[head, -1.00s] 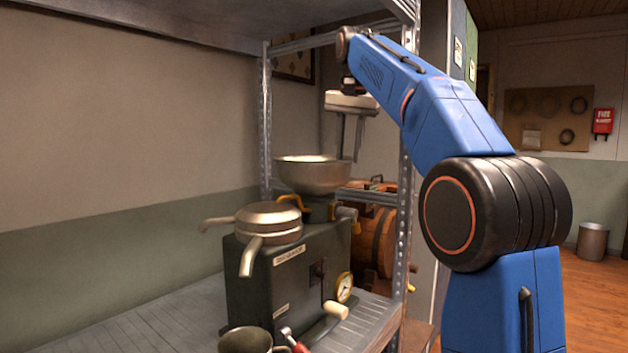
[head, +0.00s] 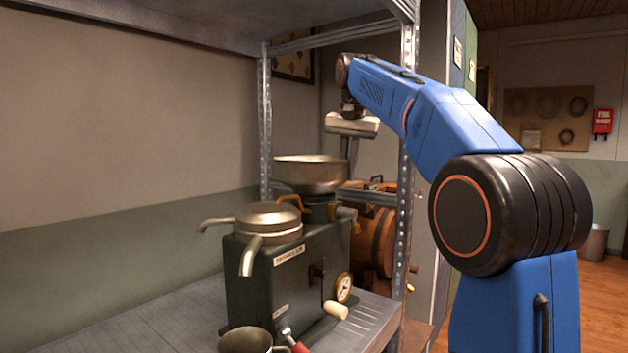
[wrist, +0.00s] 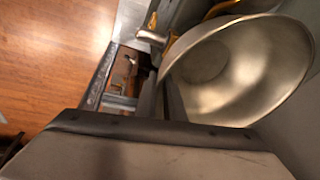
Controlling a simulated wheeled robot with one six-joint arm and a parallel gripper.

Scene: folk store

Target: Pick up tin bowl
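The tin bowl (head: 308,176) is a wide, shiny metal bowl on top of the dark green machine on the shelf. It looks slightly tilted, and I cannot tell whether its base still touches the machine. My gripper (head: 349,155) points down at the bowl's right rim, with its fingers close together. In the wrist view the fingers of my gripper (wrist: 163,98) straddle the rim of the bowl (wrist: 230,75), one inside and one outside, and look shut on it. The exact contact is partly hidden.
A mug (head: 246,340) stands in front. A metal shelf post (head: 405,190) is close to my arm. A wooden barrel (head: 375,240) stands behind.

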